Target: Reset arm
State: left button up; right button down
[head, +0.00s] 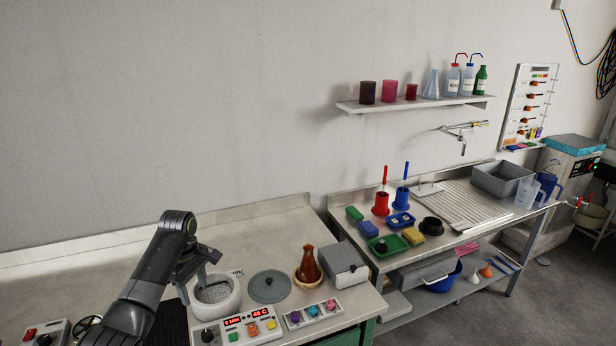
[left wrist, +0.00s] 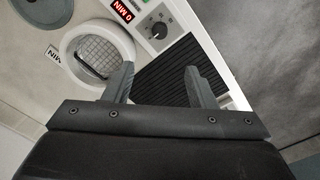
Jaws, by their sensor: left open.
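My left gripper (head: 192,281) is in the lower left of the head view, over the left side of a white round drying oven (head: 228,305) with a wire mesh floor inside. In the left wrist view the gripper (left wrist: 160,88) has its two fingers apart with nothing between them. The oven's opening shows there too (left wrist: 92,48), just beyond the left finger. The grey round lid (head: 270,287) lies on the bench to the right of the oven. The control panel (head: 252,325) with red displays is in front. My right gripper is not in view.
A reddish-brown flask (head: 308,265) stands in a tan dish, beside a grey box (head: 343,264). A button panel (head: 312,313) is at the bench front. A black ribbed mat (left wrist: 178,75) lies beside the oven. A sink bench (head: 450,215) with brushes and sponges stands right. The back left bench is clear.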

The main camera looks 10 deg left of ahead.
pick_arm(q)
jog(key=s+d+f+m+t+y, duration=0.1)
jog(key=s+d+f+m, duration=0.1)
jog(key=s+f+m, duration=0.5)
jog(key=s+d+f+m+t, duration=0.1)
jog(key=s+d+f, duration=0.3)
jog(key=s, duration=0.7)
jog(key=s+d+r+m+t, duration=0.1)
jog(key=s+r+m, duration=0.15)
jog(key=s, duration=0.75)
jog(key=s+d+r+m+t, duration=0.15)
jog(key=s+m, duration=0.25)
jog(key=s, duration=0.7)
notch_tip(320, 180, down, 30)
jog(key=a+g+b, duration=0.2)
jog(key=b, duration=0.5)
jog(key=s+f+b, duration=0.2)
jog(key=s+f, duration=0.5)
jog(key=f, duration=0.4)
jog(key=s+d+f+g+b, duration=0.1)
jog(key=s+f+b, duration=0.2)
jog(key=s+f, duration=0.5)
notch_tip(320, 180, down, 4)
jog(key=shift+s+d+r+b, duration=0.15)
jog(key=shift+d+r+b, duration=0.05)
jog(key=shift+r+b, duration=0.1)
